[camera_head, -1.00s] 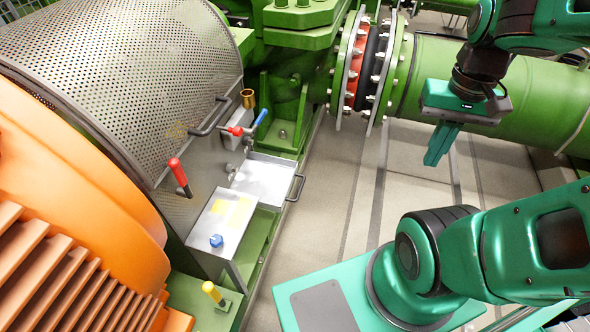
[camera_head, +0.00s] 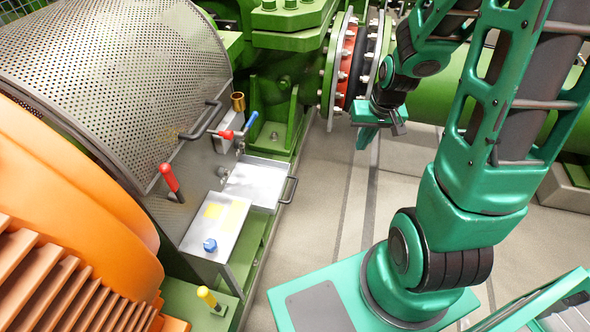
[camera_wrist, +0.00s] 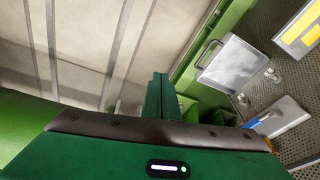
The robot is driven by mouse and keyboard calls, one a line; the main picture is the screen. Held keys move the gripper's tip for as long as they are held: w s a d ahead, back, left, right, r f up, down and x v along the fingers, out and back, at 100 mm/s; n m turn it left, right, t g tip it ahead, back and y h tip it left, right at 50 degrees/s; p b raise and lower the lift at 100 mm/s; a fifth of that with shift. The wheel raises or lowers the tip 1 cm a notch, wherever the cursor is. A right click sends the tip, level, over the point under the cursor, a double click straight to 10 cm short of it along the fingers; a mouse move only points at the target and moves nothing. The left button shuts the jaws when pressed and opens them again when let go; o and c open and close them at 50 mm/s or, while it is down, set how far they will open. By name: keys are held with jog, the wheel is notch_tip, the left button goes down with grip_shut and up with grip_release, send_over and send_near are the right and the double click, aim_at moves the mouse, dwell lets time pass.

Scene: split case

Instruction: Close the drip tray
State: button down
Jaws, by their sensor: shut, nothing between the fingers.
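The drip tray (camera_head: 255,184) is a shallow pale metal tray with a dark bar handle (camera_head: 290,190) on its right end. It sticks out to the right from the green machine base, beside the grey box with the yellow label. In the wrist view the drip tray (camera_wrist: 233,62) is right of the fingers, with its handle (camera_wrist: 208,54) on the near-left edge. My gripper (camera_head: 364,142) is shut and empty, up and to the right of the tray, in front of the flanged pipe. Its fingers show in the wrist view (camera_wrist: 158,82), clear of the tray.
A grey box (camera_head: 220,228) with a blue knob stands beside the tray. Red (camera_head: 170,180) and blue (camera_head: 251,120) handled levers and a brass cup (camera_head: 238,102) are near it. A perforated guard (camera_head: 120,75) is behind. The floor (camera_head: 340,195) right of the tray is clear.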

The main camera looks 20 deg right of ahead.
jog(key=w+a+f+t, duration=0.1)
jog(key=w+a+f, duration=0.3)
jog(key=f, duration=0.5)
jog(key=w+a+f+m+t+y, duration=0.1)
jog(key=w+a+f, duration=0.3)
jog(key=w+f, duration=0.4)
jog(key=w+a+f+m+t+y, duration=0.1)
jog(key=w+a+f, duration=0.3)
jog(key=f, duration=0.5)
jog(key=shift+w+a+f+t, duration=0.35)
jog(key=shift+w+t, duration=0.35)
jog(key=shift+w, duration=0.6)
